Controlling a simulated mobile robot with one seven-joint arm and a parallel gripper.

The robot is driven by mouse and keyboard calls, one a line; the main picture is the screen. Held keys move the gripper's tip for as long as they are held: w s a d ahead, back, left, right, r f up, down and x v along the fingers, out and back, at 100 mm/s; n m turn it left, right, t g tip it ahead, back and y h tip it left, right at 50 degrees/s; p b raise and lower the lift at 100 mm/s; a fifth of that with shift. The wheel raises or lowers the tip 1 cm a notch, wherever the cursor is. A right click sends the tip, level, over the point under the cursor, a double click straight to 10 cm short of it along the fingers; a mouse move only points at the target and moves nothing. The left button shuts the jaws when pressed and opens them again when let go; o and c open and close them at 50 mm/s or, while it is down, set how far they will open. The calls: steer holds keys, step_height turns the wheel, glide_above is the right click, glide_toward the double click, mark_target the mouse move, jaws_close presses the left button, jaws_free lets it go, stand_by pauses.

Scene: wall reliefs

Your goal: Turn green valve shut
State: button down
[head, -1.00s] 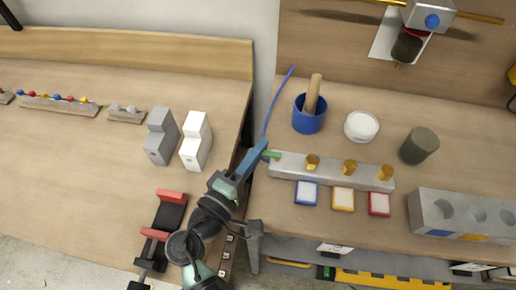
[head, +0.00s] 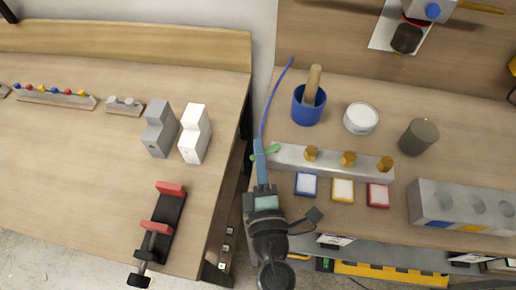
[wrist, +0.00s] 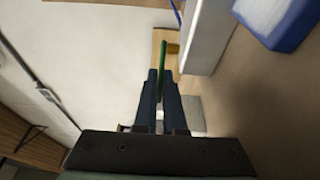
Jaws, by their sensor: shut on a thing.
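The green valve is a thin green lever (head: 272,149) at the left end of a grey bar (head: 332,164) on the right bench. In the head view it slants up to the right. My gripper (head: 260,148) reaches it from below, and its dark blue fingers cross the lever. In the wrist view the green lever (wrist: 163,58) stands between the two fingertips of my gripper (wrist: 160,76), which are shut on it. The fingers hide part of the lever.
Brass valves (head: 348,159) stand along the bar, with blue, yellow and red-edged tiles (head: 343,190) in front. A blue mortar (head: 307,106) and a thin blue line (head: 272,98) are behind. A gap separates the benches at the left.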

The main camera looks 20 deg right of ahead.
steer(key=shift+s+n+t+y, duration=0.3)
steer(key=shift+n+y, duration=0.5)
steer(key=shift+y, duration=0.4)
steer(key=shift+s+d+n+y+p, duration=0.1)
steer(key=shift+s+n+y+p, duration=0.1)
steer(key=shift+n+y+p, duration=0.65)
steer(key=shift+s+d+n+y+p, duration=0.15)
steer(key=shift+n+y, duration=0.4)
steer(key=shift+y, duration=0.8)
steer(key=shift+s+d+n+y+p, duration=0.1)
steer(key=shift+s+n+y+p, duration=0.15)
steer(key=shift+n+y+p, duration=0.6)
steer(key=shift+y+b, duration=0.35)
steer(key=shift+y, duration=0.1)
steer(key=c, duration=1)
jaws_free()
steer(key=shift+s, duration=0.1)
